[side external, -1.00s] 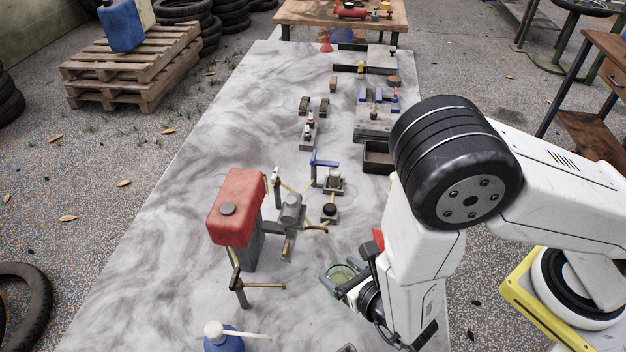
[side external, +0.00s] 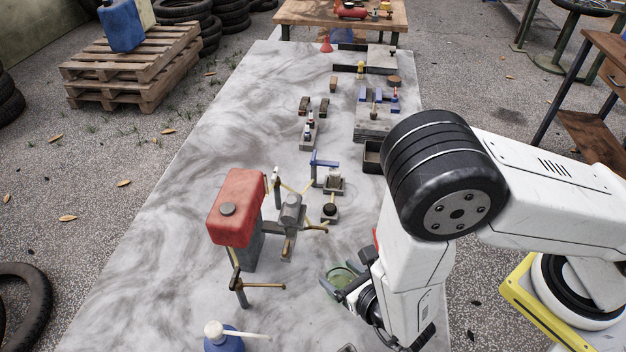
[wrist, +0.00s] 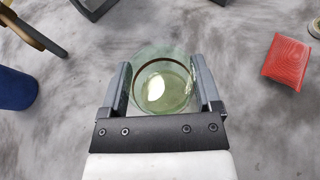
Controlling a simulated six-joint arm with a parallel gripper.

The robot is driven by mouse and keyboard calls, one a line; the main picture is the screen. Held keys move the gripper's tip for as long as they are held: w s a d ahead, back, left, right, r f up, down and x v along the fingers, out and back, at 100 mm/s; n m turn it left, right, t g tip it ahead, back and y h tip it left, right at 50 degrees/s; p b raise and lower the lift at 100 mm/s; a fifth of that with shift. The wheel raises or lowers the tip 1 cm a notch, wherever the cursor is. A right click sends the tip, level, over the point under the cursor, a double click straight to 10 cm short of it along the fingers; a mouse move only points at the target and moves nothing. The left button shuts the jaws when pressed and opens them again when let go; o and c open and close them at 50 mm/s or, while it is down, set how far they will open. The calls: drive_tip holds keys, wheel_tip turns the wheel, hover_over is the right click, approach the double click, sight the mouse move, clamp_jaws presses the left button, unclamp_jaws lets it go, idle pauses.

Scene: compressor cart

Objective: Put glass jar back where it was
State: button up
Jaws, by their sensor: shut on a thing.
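The glass jar (wrist: 163,82) is a clear greenish round vessel, seen from above in the wrist view. My gripper (wrist: 163,90) is shut on it, with one dark finger on each side of its wall. In the side external view the jar (side external: 341,278) shows low at the table's right part, between the fingers of my gripper (side external: 345,284). My wrist partly hides it there. I cannot tell whether its base touches the table.
The marbled table (side external: 190,240) has bare room left of the jar. A red tank (side external: 236,205) on a grey stand, a valve bracket (side external: 240,290) and a blue bottle (side external: 222,340) stand to the left. Small fittings and a dark tray (side external: 373,157) lie farther back. A red block (wrist: 287,61) is right of the jar.

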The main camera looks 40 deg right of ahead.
drive_tip(key=shift+f, duration=0.4)
drive_tip(key=o, duration=1.2)
drive_tip(key=shift+r, duration=0.2)
drive_tip(key=shift+r, duration=3.85)
drive_tip(key=shift+w+d+r+m+g+h, duration=0.1)
drive_tip(key=shift+w+d+r+m+h, duration=0.4)
drive_tip(key=shift+w+d+r, duration=1.9)
drive_tip(key=shift+w+d+r+m+g+h, duration=0.1)
drive_tip(key=shift+w+d+r+m+h, duration=0.4)
drive_tip(key=shift+w+d+r, duration=1.95)
drive_tip(key=shift+w+d+r+m+g+h, duration=0.1)
drive_tip(key=shift+w+d+r+m+h, duration=0.4)
drive_tip(key=shift+w+d+r, duration=1.9)
drive_tip(key=shift+w+a+f, duration=0.25)
drive_tip(key=shift+w+a, duration=0.05)
drive_tip(key=shift+a, duration=0.05)
